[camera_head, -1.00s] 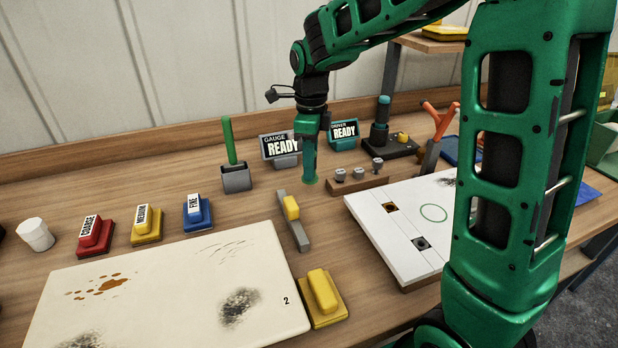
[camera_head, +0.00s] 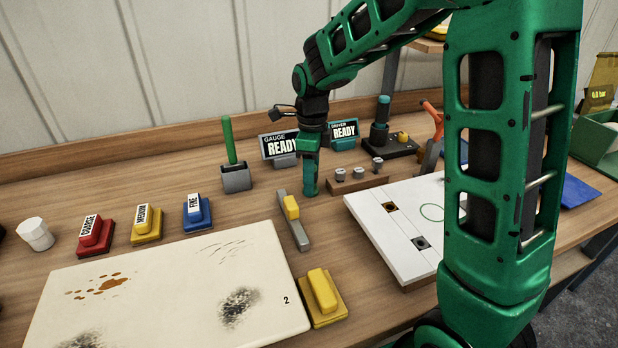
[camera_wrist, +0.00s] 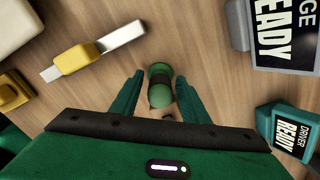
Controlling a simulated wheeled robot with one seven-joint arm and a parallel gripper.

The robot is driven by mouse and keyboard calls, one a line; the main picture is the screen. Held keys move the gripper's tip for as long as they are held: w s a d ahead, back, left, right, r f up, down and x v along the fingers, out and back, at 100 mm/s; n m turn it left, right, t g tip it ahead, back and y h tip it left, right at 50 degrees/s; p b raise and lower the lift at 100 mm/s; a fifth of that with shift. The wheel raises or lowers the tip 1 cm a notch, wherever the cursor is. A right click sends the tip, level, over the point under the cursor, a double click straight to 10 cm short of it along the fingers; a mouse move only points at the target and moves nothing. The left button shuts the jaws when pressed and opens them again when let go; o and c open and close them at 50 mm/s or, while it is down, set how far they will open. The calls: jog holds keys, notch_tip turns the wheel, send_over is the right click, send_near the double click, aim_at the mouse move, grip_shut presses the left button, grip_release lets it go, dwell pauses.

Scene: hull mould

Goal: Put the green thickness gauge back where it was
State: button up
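The green thickness gauge shows in the wrist view as a short green cylinder (camera_wrist: 160,96) with a dark band. It sits between the two fingers of my gripper (camera_wrist: 160,76), with narrow strips of bench wood seemingly visible on both sides. My gripper looks open around the gauge. In the head view my gripper (camera_head: 310,188) points straight down, low over the bench, left of the small rack. Its near finger hides the gauge there. Whether the gauge's foot touches the bench is hidden.
A grey bar with a yellow block (camera_head: 293,209) lies close left of my gripper. A rack with small grey pieces (camera_head: 357,184) stands close right. The GAUGE READY display (camera_head: 280,147) and DRIVER READY display (camera_head: 343,132) stand behind. A white board (camera_head: 396,235) lies front right.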

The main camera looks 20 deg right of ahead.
jog(key=shift+r, duration=0.15)
notch_tip(320, 180, up, 12)
dwell(0.6)
dwell(0.4)
